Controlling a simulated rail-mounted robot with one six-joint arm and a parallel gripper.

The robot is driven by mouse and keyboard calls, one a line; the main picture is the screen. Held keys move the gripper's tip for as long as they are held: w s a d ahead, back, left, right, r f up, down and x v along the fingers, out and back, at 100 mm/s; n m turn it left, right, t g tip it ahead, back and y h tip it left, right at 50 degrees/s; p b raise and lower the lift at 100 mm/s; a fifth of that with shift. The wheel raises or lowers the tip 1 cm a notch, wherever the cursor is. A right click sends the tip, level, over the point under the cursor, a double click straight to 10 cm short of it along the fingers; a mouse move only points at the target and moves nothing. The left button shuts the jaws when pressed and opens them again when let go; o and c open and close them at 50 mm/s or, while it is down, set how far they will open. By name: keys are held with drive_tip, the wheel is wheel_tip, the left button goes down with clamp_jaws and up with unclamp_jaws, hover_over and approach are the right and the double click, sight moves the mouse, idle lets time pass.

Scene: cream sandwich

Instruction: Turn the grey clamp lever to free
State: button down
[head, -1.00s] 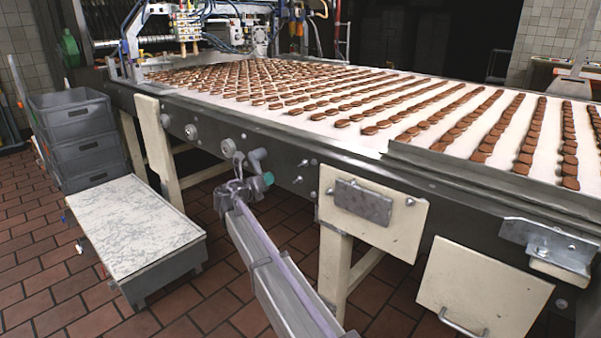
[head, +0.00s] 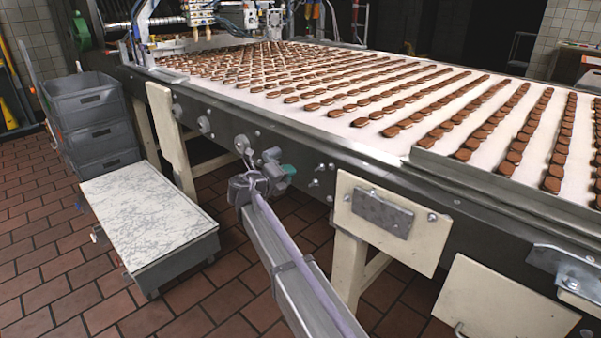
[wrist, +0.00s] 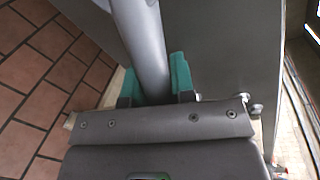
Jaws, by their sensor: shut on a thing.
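The grey clamp lever (wrist: 140,30) is a smooth round bar in the wrist view. It runs from the top edge down between the two teal fingertips of my gripper (wrist: 155,82), which are closed around it. Its lower end is hidden behind my gripper's body. The lever's pivot and any markings cannot be made out.
The long conveyor frame (head: 330,146) carries rows of brown biscuits on a white belt. A cream panel with a metal plate (head: 382,213) is right of my gripper. A low marble-topped cart (head: 145,215) and stacked grey crates (head: 95,120) stand left. Tiled floor lies open below.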

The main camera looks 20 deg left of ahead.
idle(0.3)
drive_tip(key=c, duration=1)
unclamp_jaws()
drive_tip(key=shift+o, duration=0.2)
drive_tip(key=shift+s, duration=0.1)
drive_tip(key=p+v, duration=0.2)
drive_tip(key=v, duration=0.8)
drive_tip(key=shift+s+a, duration=0.2)
drive_tip(key=shift+s, duration=0.1)
drive_tip(key=shift+r, duration=0.1)
